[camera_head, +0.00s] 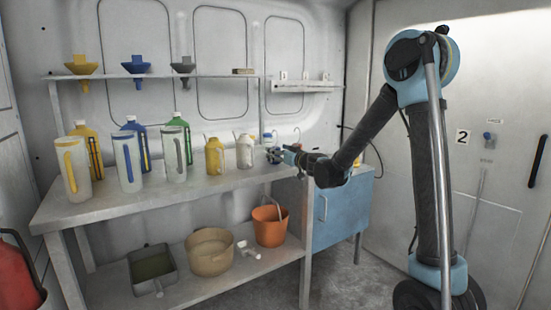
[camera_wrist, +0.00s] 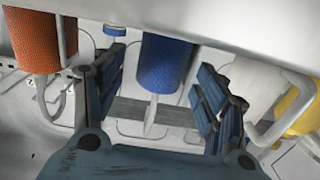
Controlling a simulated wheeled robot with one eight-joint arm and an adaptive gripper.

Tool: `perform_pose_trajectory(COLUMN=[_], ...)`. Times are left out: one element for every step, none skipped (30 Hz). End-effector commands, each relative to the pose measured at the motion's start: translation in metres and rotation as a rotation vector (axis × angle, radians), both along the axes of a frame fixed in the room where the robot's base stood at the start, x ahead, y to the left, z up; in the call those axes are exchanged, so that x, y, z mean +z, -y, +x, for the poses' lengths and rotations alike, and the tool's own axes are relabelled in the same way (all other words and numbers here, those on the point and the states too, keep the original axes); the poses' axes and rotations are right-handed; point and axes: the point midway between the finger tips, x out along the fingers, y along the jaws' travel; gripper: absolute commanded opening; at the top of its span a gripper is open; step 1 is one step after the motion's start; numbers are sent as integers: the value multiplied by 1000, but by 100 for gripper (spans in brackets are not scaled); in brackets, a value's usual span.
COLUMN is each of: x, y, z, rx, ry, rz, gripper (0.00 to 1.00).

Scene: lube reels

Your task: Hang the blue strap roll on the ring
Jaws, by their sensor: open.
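My gripper (camera_head: 283,153) reaches over the right end of the workbench. In the wrist view its two blue-grey fingers (camera_wrist: 158,95) are spread apart. A blue textured cylinder (camera_wrist: 165,65) with a pale pointed tip shows between and beyond them; I cannot tell if this is the strap roll. In the head view, a small blue top (camera_head: 267,136) shows just behind the gripper, the rest hidden. No fingertip visibly touches the blue cylinder. I cannot make out a ring for certain in either view.
A white can (camera_head: 245,151) and a yellow can (camera_head: 215,156) stand left of the gripper, with pitchers and bottles farther left. An orange cylinder (camera_wrist: 38,40) is close by in the wrist view. A small numbered shelf (camera_head: 305,87) is above. The blue cabinet (camera_head: 340,212) stands right.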

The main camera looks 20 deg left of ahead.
Motion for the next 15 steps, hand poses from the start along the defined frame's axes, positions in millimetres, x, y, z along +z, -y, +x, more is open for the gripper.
perform_pose_trajectory(x=[0, 0, 0, 0, 0, 0, 0, 0, 0, 0, 0, 0, 0, 0, 0], y=[-8, -11, -14, -16, -18, -19, -20, -20, -20, -19, -19, -19, -19, -19, -19], z=[4, 7, 10, 12, 13, 15, 15, 15, 15, 15, 15, 15, 15, 15, 15], rx=[1, 1, 0, 0, 0, 0, 0, -1, -1, -1, -1, -1, -1, 0, 0], ry=[0, 0, 0, 0, 0, 0, 0, 0, 0, 0, 0, 0, 0, 0, 0], rz=[0, 0, 0, 0, 0, 0, 0, 0, 0, 0, 0, 0, 0, 0, 0], gripper=[66, 66, 66, 66, 66, 66, 66, 66, 66, 66, 66, 66, 62, 55, 46])
